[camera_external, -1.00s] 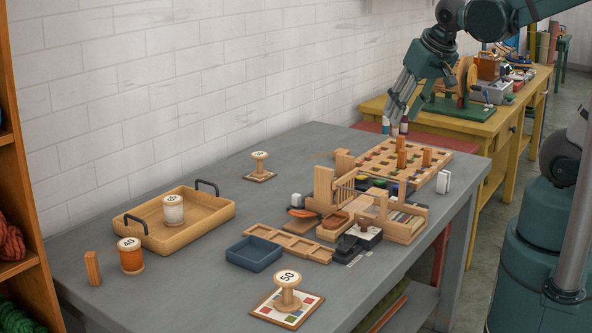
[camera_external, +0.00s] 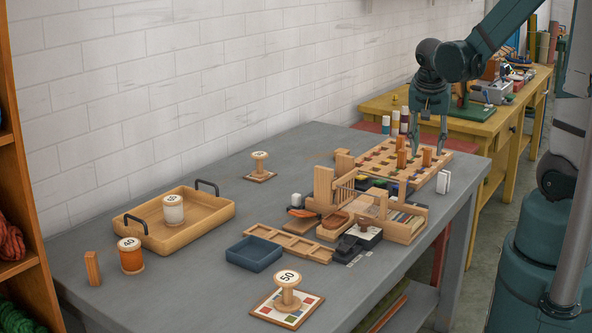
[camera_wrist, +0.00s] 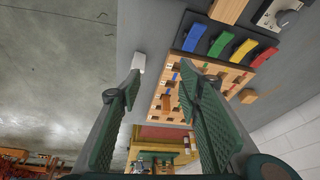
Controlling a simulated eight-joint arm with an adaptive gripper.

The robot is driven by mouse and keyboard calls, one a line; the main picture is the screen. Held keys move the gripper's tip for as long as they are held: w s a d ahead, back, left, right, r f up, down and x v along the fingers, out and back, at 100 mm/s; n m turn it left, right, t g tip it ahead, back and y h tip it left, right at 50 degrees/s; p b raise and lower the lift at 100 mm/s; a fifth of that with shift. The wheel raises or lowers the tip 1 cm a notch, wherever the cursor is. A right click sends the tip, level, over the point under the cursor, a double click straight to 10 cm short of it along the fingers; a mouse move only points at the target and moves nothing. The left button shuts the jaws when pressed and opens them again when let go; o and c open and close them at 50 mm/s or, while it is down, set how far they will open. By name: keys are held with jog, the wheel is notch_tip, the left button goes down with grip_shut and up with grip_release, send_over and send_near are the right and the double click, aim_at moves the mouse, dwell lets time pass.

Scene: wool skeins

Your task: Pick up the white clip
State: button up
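The white clip (camera_external: 443,181) stands at the right edge of the grey table, beside the wooden pegboard. A white piece that looks like the same clip (camera_wrist: 139,62) shows at the table edge in the wrist view, close to the tip of the left finger. My gripper (camera_external: 429,143) is above the far right part of the pegboard, pointing down, with its fingers apart. In the wrist view my gripper (camera_wrist: 162,80) shows two green padded fingers spread wide with nothing between them. The gripper is up and behind the clip, not touching it.
The pegboard (camera_external: 376,169) with upright wooden blocks (camera_external: 401,158) lies under my gripper. Several thread spools (camera_external: 404,118) stand behind it. A wooden rack (camera_external: 403,230) stands in front. The grey table (camera_external: 190,292) ends just right of the clip.

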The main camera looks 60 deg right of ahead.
aim_at(445, 180)
jog(key=s+d+f+m+g+b, duration=0.1)
jog(key=s+d+f+m+g, duration=0.1)
jog(key=d+f, duration=0.4)
jog(key=s+d+m, duration=0.1)
jog(key=m, duration=0.1)
jog(key=shift+f+m+h, duration=0.3)
jog(key=shift+f, duration=0.05)
jog(key=shift+s, duration=0.1)
jog(key=shift+b+x, duration=0.55)
jog(key=shift+x, duration=0.7)
jog(key=shift+f, duration=0.15)
jog(key=shift+b+x, duration=0.95)
jog(key=shift+x, duration=1.55)
jog(key=shift+w, duration=0.25)
jog(key=c, duration=0.8)
